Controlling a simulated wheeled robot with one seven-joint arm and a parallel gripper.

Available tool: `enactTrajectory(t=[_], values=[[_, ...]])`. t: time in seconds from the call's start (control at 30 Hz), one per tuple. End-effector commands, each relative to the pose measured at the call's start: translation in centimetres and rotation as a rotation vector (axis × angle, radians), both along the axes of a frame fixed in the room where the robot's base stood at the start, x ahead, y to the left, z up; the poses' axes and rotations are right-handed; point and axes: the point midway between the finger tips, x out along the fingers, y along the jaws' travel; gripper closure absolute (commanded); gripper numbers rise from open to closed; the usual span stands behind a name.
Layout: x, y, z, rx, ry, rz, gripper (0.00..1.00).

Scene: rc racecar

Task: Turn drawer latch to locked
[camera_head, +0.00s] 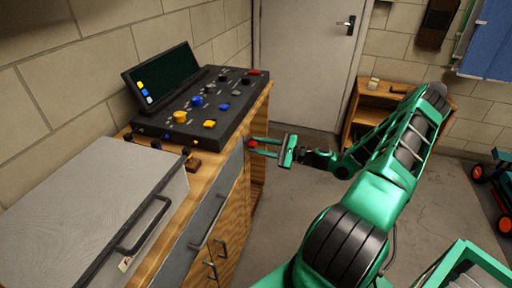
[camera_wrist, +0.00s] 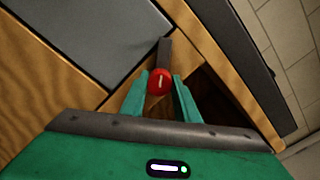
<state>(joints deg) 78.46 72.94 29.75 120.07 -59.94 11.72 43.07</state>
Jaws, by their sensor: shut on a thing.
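The drawer latch (camera_wrist: 158,82) is a round red knob with a pale mark on it, and a dark bar (camera_wrist: 165,50) shows beside it, at the edge of the grey drawer front (camera_wrist: 95,35). In the head view the red latch (camera_head: 253,143) shows small at the cabinet's right end. My gripper (camera_wrist: 160,86) is shut on the red knob, one green finger on each side. In the head view my gripper (camera_head: 262,147) reaches the cabinet from the right. The pale mark on the knob looks close to upright in the wrist view.
A black control panel (camera_head: 203,112) with coloured knobs and a screen stands on the wooden bench. A grey lidded box (camera_head: 95,205) with a handle stands nearer. Drawer handles (camera_head: 210,222) stick out from the cabinet front. The floor right of the cabinet is mostly clear.

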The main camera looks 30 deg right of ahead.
Motion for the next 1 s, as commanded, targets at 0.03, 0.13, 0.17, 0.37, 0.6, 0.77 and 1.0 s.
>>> enactTrajectory(t=[0.03,0.13,0.17,0.37,0.6,0.77,1.0], values=[[-0.13,0.14,-0.12,-0.033,-0.022,0.004,0.94],[-0.15,0.15,-0.11,-0.107,-0.081,0.004,0.94],[-0.16,0.16,-0.13,-0.130,-0.099,0.004,0.94],[-0.20,0.21,-0.23,-0.279,-0.215,0.004,0.94],[-0.25,0.25,-0.35,-0.454,-0.350,0.006,0.94],[-0.29,0.24,-0.41,-0.554,-0.429,0.006,0.94],[-0.32,0.29,-0.55,-0.667,-0.516,0.007,0.94]])
